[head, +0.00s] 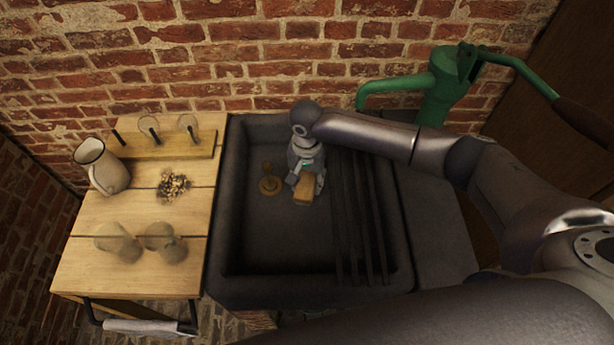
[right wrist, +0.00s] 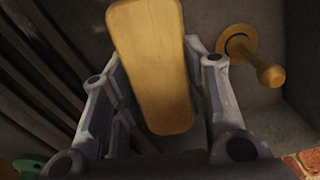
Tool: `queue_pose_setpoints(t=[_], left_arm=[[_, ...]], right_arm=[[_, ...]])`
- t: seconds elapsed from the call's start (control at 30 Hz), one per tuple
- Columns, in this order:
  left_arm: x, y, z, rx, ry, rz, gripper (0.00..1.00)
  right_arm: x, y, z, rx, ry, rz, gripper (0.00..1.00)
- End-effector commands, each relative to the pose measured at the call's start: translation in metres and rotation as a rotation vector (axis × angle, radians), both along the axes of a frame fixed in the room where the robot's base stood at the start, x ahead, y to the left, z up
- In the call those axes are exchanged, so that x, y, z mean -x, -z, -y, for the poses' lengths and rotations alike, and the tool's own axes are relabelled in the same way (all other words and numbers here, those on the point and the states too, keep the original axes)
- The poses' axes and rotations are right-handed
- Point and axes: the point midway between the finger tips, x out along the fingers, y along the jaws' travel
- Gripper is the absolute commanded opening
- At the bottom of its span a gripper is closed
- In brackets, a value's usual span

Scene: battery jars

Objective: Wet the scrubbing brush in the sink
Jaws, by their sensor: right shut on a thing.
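The scrubbing brush (head: 304,189) is a tan wooden block held in my right gripper (head: 305,182), over the basin of the dark sink (head: 232,190). In the right wrist view the brush (right wrist: 152,65) fills the space between the fingers of the right gripper (right wrist: 155,90), which are shut on it. Its bristles are hidden. I cannot tell whether the brush touches the sink floor. My left gripper is not in view.
A brass plug with a knob (head: 268,183) stands in the basin left of the brush. Dark bars (head: 360,220) cross the basin's right side. A green hand pump (head: 435,90) stands behind right. The wooden table (head: 90,255) at left holds a jug (head: 102,167) and glass jars (head: 160,240).

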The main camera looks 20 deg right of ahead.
Motion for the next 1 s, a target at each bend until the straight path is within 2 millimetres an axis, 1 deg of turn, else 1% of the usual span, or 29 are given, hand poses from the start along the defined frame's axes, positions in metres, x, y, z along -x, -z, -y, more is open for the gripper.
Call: queue_pose_setpoints(t=[0.03, 0.1, 0.5, 0.67, 1.0], left_arm=[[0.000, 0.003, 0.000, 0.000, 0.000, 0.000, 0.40], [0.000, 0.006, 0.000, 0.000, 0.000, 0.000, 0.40], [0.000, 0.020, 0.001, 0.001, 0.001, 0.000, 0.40], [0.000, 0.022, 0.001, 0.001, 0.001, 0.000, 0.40], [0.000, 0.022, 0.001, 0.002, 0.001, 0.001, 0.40]], right_arm=[[0.000, 0.007, 0.000, -0.001, 0.001, -0.002, 0.23], [0.000, 0.014, -0.001, -0.001, 0.001, -0.002, 0.23], [0.000, 0.052, 0.000, 0.000, 0.000, -0.001, 0.23], [0.000, 0.058, -0.001, -0.001, -0.001, 0.000, 0.23], [0.000, 0.058, -0.001, 0.000, -0.001, -0.001, 0.23]])
